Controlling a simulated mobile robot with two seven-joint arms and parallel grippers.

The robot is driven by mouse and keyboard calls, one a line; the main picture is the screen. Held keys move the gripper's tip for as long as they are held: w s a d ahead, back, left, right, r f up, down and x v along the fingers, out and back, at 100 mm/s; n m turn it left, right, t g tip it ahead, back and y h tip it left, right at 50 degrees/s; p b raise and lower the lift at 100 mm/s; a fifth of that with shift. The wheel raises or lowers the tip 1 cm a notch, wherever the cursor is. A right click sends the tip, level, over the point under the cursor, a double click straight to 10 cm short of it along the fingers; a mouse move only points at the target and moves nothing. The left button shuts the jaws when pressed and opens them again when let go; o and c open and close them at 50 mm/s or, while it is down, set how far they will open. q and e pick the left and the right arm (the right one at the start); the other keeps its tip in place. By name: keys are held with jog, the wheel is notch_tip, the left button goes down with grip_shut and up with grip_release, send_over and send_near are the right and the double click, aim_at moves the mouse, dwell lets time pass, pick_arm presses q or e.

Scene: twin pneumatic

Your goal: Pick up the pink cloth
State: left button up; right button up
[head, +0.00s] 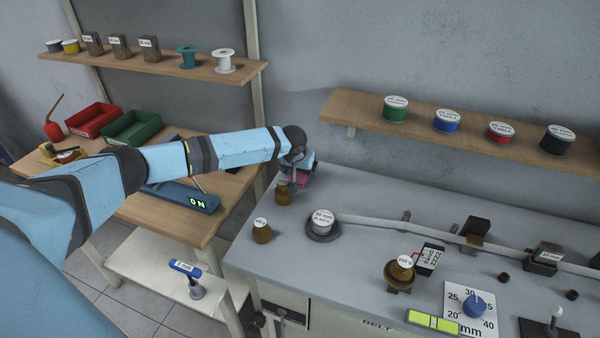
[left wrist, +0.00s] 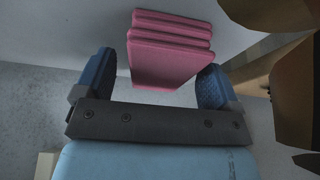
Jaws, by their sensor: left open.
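The pink cloth (head: 300,181) lies folded in a stack at the back left of the grey bench, mostly hidden by my left gripper (head: 301,170) in the head view. In the left wrist view the folded pink cloth (left wrist: 168,52) shows clearly, its layers stacked. My left gripper (left wrist: 153,78) is open, with its two blue fingers on either side of the cloth's near end. My right gripper is not in view.
A brown weight (head: 283,194) stands close in front of the left gripper, and another (head: 262,231) stands nearer the bench's left edge. A white-topped spool (head: 322,222) is to the right. A wooden shelf (head: 350,110) hangs on the wall above the bench.

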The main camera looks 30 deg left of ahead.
pick_arm(q)
jog(key=shift+f, duration=0.15)
jog(key=c, duration=1)
jog(key=shift+b, duration=0.45)
notch_tip(320, 180, up, 11)
jog(key=shift+f, duration=0.2)
